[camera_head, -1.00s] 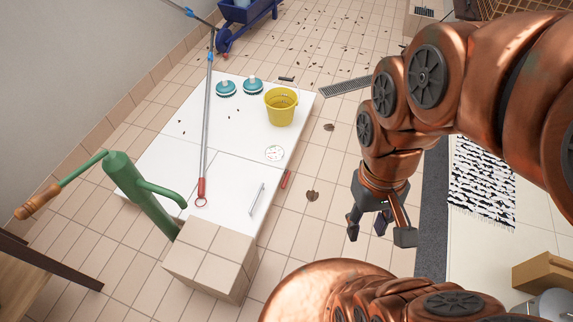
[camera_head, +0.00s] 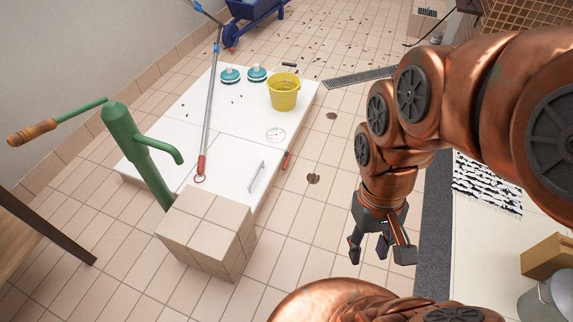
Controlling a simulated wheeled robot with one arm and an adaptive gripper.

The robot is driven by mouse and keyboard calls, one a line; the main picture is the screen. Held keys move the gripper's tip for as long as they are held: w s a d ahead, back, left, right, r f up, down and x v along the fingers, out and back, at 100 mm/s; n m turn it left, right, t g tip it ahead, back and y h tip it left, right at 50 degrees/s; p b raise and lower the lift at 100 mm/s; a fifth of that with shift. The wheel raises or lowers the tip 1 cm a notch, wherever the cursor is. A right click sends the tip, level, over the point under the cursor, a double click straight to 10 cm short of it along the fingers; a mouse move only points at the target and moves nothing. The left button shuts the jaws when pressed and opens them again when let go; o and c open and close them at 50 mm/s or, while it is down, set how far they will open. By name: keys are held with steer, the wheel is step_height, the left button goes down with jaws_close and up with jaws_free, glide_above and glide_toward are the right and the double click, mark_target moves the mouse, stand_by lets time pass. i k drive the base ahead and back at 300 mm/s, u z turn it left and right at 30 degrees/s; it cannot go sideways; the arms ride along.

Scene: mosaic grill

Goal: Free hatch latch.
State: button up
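A low white platform (camera_head: 160,155) stands on the tiled floor, with seams dividing its top into panels. The front right panel looks like the hatch (camera_head: 232,172) and lies flat, with a silver bar handle (camera_head: 256,176) on it. A small red piece (camera_head: 287,160), possibly the latch, is at the platform's right edge; its details are too small to tell. My gripper (camera_head: 381,252) points down over the floor, to the right of the platform and apart from it. Its dark fingers are spread and empty.
A long pole (camera_head: 210,115) with a red end lies across the platform, its end by the hatch. A green pump (camera_head: 150,160) and tiled block (camera_head: 205,235) stand at the front left. Floor right of the platform is mostly clear.

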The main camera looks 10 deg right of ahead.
mark_target(288, 156)
steer(key=k, duration=0.6)
steer(key=z, duration=0.25)
steer(key=i, duration=1.45)
steer(key=u, duration=0.45)
